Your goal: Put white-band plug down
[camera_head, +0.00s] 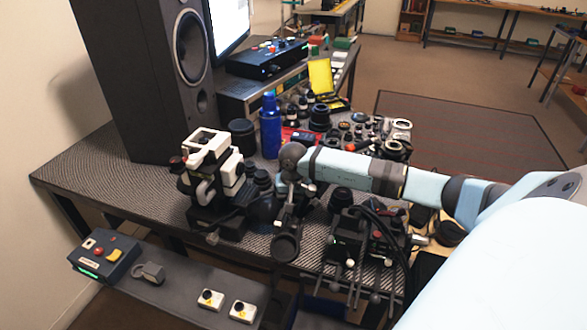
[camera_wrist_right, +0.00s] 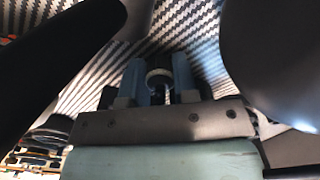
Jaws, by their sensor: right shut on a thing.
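In the right wrist view, the blue-grey fingers of my right gripper (camera_wrist_right: 158,82) are closed on a small plug with a pale, whitish band (camera_wrist_right: 158,74). The black-and-white weave of the bench top (camera_wrist_right: 105,68) shows behind the fingers. I cannot tell whether the plug touches it. In the head view, my right arm reaches in from the right over the bench (camera_head: 130,170), its wrist bent down among dark equipment. The plug cannot be made out there. My left gripper is not in view.
A white-and-black device (camera_head: 207,160) stands left of my wrist, with a blue bottle (camera_head: 270,125) behind. Dark clamps (camera_head: 355,240) crowd the right. Several lens parts (camera_head: 390,130) lie beyond my arm. A large dark round shape (camera_wrist_right: 275,55) is close in the wrist view.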

